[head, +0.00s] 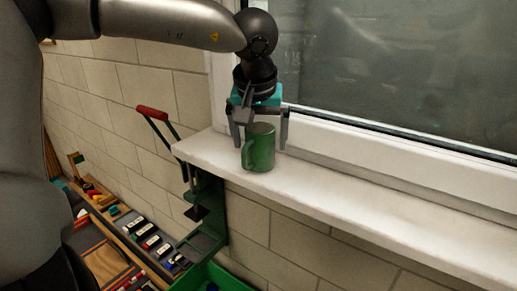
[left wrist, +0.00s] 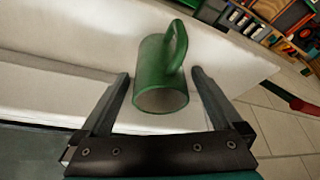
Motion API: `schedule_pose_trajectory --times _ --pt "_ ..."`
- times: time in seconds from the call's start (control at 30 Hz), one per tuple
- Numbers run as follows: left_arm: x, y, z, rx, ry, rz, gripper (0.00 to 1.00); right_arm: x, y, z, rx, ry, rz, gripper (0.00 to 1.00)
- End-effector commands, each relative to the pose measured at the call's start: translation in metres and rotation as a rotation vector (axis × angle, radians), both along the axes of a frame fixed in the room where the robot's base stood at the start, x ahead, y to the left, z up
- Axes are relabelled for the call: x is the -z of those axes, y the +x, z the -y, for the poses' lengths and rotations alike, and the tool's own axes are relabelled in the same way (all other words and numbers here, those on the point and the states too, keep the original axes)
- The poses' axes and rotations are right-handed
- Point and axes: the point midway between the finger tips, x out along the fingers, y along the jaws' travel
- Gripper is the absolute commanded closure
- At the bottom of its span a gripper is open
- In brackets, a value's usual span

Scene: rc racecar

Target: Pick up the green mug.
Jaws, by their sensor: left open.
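The green mug (head: 262,147) stands upright on the white window sill, its handle toward the left in the head view. In the left wrist view the mug (left wrist: 160,75) lies ahead between the two fingers, with its handle at the upper right. My left gripper (head: 259,140) is open at the mug, with one finger on each side of it in the head view. In the left wrist view the open fingers (left wrist: 160,75) show gaps beside the mug, so no grip is seen. My right gripper is not in view.
The white sill (head: 400,215) is bare to the right of the mug. The window (head: 400,60) stands close behind. A green press with a red handle (head: 152,113) is at the sill's left end. Trays of small parts (head: 120,225) and a green bin (head: 215,277) lie below.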

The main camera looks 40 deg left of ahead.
Motion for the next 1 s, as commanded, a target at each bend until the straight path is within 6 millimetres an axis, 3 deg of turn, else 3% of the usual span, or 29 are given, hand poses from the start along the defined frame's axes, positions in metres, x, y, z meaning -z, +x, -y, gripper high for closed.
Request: schedule_pose_trajectory --times 0.3,1.0 --pt "0.0043 0.0014 -0.0012 0.000 0.001 0.001 0.02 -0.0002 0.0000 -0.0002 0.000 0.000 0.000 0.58" --pt "0.0037 0.0015 -0.0010 0.000 0.001 0.001 0.81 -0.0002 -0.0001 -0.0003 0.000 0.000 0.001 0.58"
